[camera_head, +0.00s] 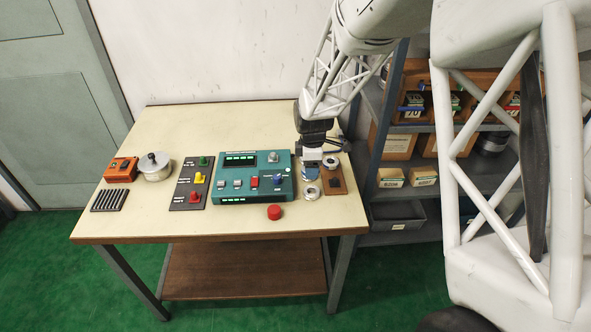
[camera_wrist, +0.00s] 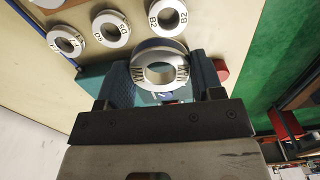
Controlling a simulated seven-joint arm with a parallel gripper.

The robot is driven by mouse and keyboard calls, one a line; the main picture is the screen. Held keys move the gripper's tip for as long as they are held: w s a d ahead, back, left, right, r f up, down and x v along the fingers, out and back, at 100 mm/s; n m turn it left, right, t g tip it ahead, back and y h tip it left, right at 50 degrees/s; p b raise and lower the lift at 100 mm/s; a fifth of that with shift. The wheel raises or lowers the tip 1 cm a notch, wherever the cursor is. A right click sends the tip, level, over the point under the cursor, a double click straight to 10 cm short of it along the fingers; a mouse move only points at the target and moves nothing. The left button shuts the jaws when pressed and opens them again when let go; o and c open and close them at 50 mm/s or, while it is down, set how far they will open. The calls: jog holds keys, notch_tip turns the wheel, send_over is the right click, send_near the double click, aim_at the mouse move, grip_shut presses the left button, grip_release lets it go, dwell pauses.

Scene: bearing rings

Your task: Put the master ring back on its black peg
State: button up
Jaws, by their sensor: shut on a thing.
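My gripper (camera_wrist: 161,82) is shut on a thick silver ring (camera_wrist: 160,52), gripped on two opposite sides by blue-grey fingers. In the head view my gripper (camera_head: 311,173) points down at the right side of the table, just left of a brown board (camera_head: 338,188). A small dark shape on that board (camera_head: 334,182) may be the black peg, but it is too small to be sure. The peg is not clear in the wrist view.
In the wrist view, a ring marked B2 (camera_wrist: 167,17), one marked D5 (camera_wrist: 111,28) and another ring (camera_wrist: 66,41) lie in a row near the held ring. A teal console (camera_head: 240,190) stands left of my gripper. A red knob (camera_head: 274,211) is at the front edge.

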send_over(335, 179)
jog(key=shift+w+d+f, duration=0.1)
jog(key=shift+f, duration=0.1)
dwell(0.5)
jog(key=shift+f, duration=2)
jog(key=shift+f, duration=1.7)
dwell(1.7)
jog(key=o, duration=1.2)
jog(key=shift+c, duration=0.2)
